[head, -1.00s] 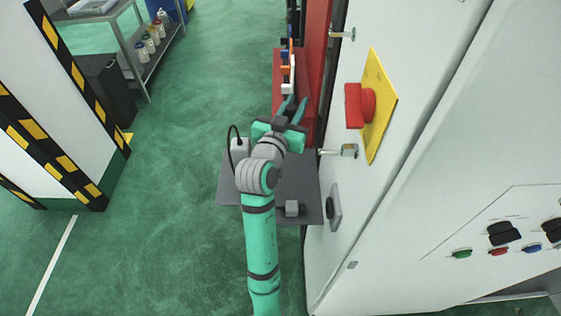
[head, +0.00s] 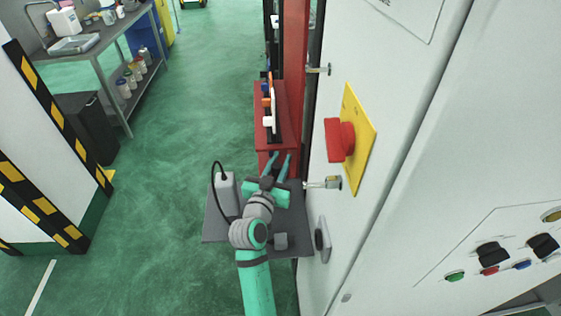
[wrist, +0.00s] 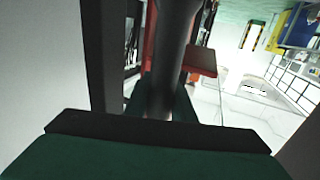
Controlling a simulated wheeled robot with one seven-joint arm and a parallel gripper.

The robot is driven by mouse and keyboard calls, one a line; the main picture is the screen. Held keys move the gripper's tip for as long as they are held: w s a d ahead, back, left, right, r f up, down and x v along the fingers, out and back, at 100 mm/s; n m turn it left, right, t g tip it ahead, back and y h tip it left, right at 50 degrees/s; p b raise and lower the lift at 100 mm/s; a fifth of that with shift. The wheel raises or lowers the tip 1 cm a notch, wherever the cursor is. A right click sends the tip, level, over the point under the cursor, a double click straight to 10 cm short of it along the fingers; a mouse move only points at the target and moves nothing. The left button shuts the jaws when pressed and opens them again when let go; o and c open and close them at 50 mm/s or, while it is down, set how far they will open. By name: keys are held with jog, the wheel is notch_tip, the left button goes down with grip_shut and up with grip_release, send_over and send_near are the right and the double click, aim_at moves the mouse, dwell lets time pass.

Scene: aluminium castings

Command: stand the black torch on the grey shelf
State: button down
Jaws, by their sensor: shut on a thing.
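My gripper (head: 276,165) is at the end of the teal arm, reaching out past the far edge of the grey shelf (head: 216,231). In the wrist view a dark cylinder, the black torch (wrist: 174,50), stands between the two green fingers (wrist: 163,105), and they are shut on it. Its top runs out of the picture. In the head view I cannot make the torch out clearly. The grey shelf is a flat plate beside the white cabinet, partly hidden under my arm.
A red stand (head: 268,110) with several items lies beyond. The white cabinet (head: 390,190), with a red knob (head: 340,140) and latch (head: 322,183), closes off the right.

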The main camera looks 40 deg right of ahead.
jog(key=c, duration=1.5)
grip_release()
jog(key=shift+f, duration=0.1)
jog(key=v, duration=1.2)
